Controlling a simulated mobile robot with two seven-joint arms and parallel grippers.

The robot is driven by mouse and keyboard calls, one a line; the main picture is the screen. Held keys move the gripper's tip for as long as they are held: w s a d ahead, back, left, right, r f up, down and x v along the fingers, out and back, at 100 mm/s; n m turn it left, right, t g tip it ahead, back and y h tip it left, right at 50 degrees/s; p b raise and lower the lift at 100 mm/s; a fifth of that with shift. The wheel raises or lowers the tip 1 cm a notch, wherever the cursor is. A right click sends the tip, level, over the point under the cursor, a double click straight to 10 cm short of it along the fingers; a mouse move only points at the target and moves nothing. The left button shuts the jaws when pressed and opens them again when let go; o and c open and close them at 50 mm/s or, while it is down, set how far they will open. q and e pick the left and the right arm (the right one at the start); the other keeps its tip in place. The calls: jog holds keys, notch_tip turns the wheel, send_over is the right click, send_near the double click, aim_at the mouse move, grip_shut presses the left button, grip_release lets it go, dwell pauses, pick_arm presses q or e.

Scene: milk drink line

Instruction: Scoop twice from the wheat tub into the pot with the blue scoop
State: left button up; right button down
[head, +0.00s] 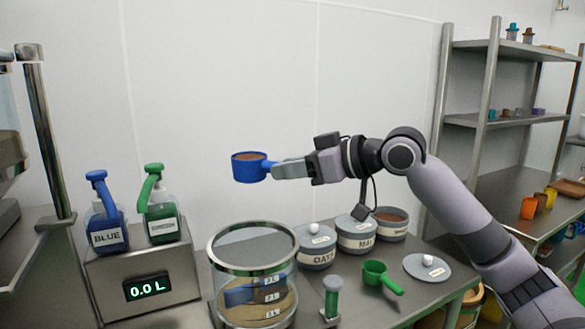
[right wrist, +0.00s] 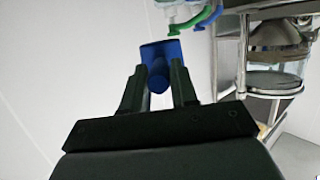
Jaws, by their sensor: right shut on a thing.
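My right gripper (head: 277,171) is shut on the handle of the blue scoop (head: 247,172) and holds it level, high above the counter. Brown grain shows in the scoop's cup. In the right wrist view the scoop (right wrist: 160,52) sits between the two fingers. The clear pot (head: 252,237) with a metal rim and litre marks stands below the scoop. Tan contents and a dark blue shape show through its wall. The open wheat tub (head: 391,236), with brown grain inside, stands back right, partly hidden by my right arm; its label is only partly readable. My left gripper is out of view.
Lidded oats (head: 316,258) and malt (head: 357,244) tubs stand beside the wheat tub. A loose lid (head: 427,267) and a green scoop (head: 380,275) lie in front. A dispenser (head: 142,277) reading 0.0 L, with blue and green pump bottles, stands left. Shelves stand right.

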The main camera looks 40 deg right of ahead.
jog(key=f+n+h+b, duration=0.1)
jog(key=f+n, duration=0.1)
jog(key=f+n+t+h+b, duration=0.1)
jog(key=f+n+b, duration=0.1)
jog(key=f+n, duration=0.1)
jog(key=a+f+n+b, duration=0.1)
jog(key=f+n+b, duration=0.1)
jog(key=shift+s+f+t+h, duration=0.2)
jog(key=shift+f+t+h, duration=0.05)
jog(key=shift+t+h, duration=0.15)
jog(key=n+b, duration=0.1)
jog(key=n, duration=0.1)
jog(key=f+n+t+b, duration=0.1)
jog(key=n+b, duration=0.1)
jog(key=shift+h, duration=0.4)
jog(key=n+b, duration=0.1)
jog(key=n, duration=0.1)
jog(key=n+t+b, duration=0.1)
jog(key=n, duration=0.1)
jog(key=shift+a+f+b, duration=0.1)
jog(key=shift+f+b, duration=0.2)
jog(key=shift+f, duration=0.1)
jog(key=shift+n+t, duration=0.3)
jog(key=shift+n, duration=0.1)
jog(key=shift+f+n+b, duration=0.1)
jog(key=shift+n+b, duration=0.6)
jog(key=shift+n, duration=0.4)
